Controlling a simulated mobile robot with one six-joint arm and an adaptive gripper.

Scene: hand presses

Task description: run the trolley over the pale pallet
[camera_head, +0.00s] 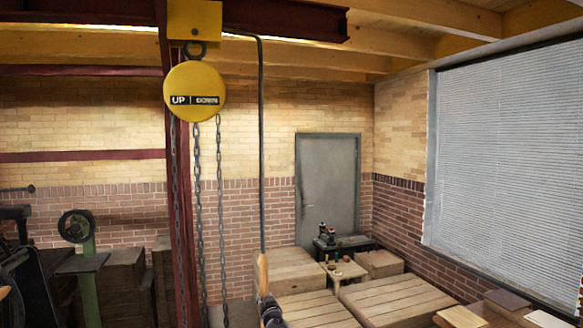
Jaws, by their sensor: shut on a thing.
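The yellow trolley (194,20) hangs from the dark red overhead beam at the upper left. A round yellow hoist (195,91) marked UP and DOWN hangs under it, with several chains below. A thin grey rod (261,150) bends down from the trolley to a wooden grip (263,272). My gripper (268,300) is shut on this grip at the bottom edge; its fingers are partly hidden. Slatted wooden pallets stand at the lower middle: one at the back (296,268), one in front (318,312), one at right (398,298). I cannot tell which is the pale one.
The dark red beam (290,22) runs right past the trolley. A red post (183,220) stands behind the chains. A green-based press (88,275) and dark crates are at left. A small table (345,271) stands among the pallets before a grey door (328,185).

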